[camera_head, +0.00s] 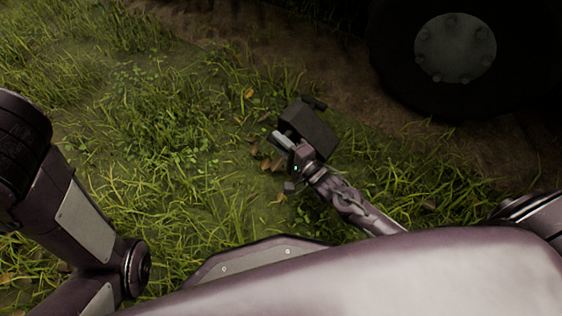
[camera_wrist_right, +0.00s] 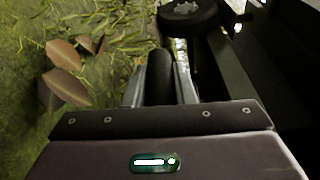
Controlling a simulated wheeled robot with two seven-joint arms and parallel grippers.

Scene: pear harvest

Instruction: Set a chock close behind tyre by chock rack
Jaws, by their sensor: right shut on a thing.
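A dark wedge-like block, the chock (camera_head: 312,127), is held at my right gripper (camera_head: 287,142) in the head view, over grass and apart from the tyre. In the right wrist view, the two grey fingers of my right gripper (camera_wrist_right: 160,92) are shut on a dark rounded part of the chock (camera_wrist_right: 159,72), which looks like a handle. The large black tyre (camera_head: 395,65) with a grey bolted hub stands at the upper right of the head view. Only my left arm's links show at the left; its gripper is out of view. I cannot make out the chock rack.
A bare brown soil strip (camera_head: 485,150) runs along the tyre. Grass (camera_head: 160,130) covers the left and middle ground, with brown leaves near my right gripper. In the right wrist view, a wheel (camera_wrist_right: 188,20) shows at the top and large dark surfaces fill the right.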

